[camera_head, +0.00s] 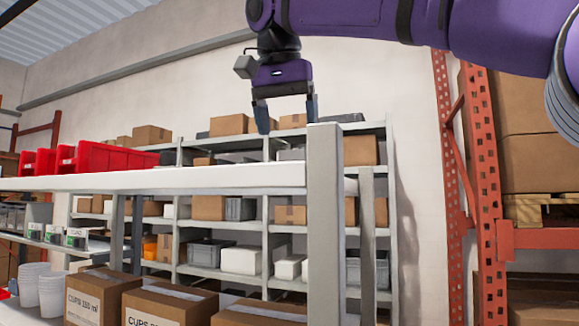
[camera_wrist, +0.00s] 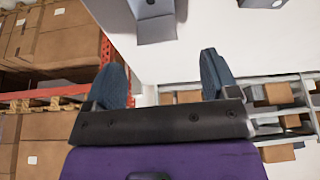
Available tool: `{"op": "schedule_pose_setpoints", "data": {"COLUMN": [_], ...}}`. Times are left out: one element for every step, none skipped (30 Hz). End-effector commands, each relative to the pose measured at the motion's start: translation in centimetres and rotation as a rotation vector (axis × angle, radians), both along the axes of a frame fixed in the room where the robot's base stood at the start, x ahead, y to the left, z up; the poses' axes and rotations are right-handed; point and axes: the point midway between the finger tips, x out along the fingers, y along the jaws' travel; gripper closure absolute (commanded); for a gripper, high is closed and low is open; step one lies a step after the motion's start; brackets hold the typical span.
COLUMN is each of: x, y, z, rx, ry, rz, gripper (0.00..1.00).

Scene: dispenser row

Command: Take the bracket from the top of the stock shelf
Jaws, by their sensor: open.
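A grey angled piece, which looks like the bracket (camera_wrist: 157,29), lies on a white surface at the top middle of the wrist view. It is partly cut off by the picture's edge. I cannot make it out in the head view. The stock shelf (camera_head: 220,178) has a white top board and a grey post at its right end. My gripper (camera_head: 287,114) points down above the right end of this shelf, fingers apart. In the wrist view my gripper (camera_wrist: 168,75) is open, with nothing between the fingers; the grey piece lies beyond them.
Red bins (camera_head: 110,157) stand on the left of the shelf top. Cardboard boxes (camera_head: 165,304) and white cups (camera_head: 47,288) are below. A grey rack (camera_head: 392,220) with boxes and crates stands behind. An orange rack (camera_head: 484,180) is at the right. Another grey item (camera_wrist: 262,3) shows at the wrist view's top edge.

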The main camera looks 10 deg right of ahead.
Motion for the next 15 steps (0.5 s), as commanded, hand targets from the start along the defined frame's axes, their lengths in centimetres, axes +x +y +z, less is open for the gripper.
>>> {"op": "schedule_pose_setpoints", "data": {"x": [0.0, 0.1, 0.1, 0.2, 0.3, 0.4, 0.5, 0.6, 0.7, 0.8, 1.0, 1.2, 1.3, 1.3, 1.4], "y": [0.0, -0.1, -0.1, -0.2, -0.2, -0.4, -0.5, -0.6, -0.7, -0.8, -0.8, -0.9, -0.9, -1.0, -1.0], "z": [-0.2, -0.3, -0.6, -0.9, -1.2, -1.8, -2.2, -2.5, -3.0, -3.4, -3.8, -4.2, -4.4, -4.6, -4.8], "rx": [0.000, 0.000, 0.000, -0.001, -0.001, -0.001, -0.001, -0.001, -0.001, -0.001, -0.001, -0.001, -0.001, -0.001, -0.001], "ry": [0.000, 0.000, 0.000, 0.002, 0.002, 0.002, 0.002, 0.002, 0.002, 0.002, 0.002, 0.001, 0.002, 0.002, 0.001], "rz": [0.000, 0.001, 0.001, 0.001, 0.000, 0.001, 0.000, 0.000, 0.001, 0.000, 0.000, 0.001, 0.001, 0.000, 0.001], "gripper": [0.20, 0.20, 0.20, 0.20, 0.20, 0.20, 0.20, 0.20, 0.20, 0.20, 0.20, 0.20, 0.20, 0.20, 0.20]}}
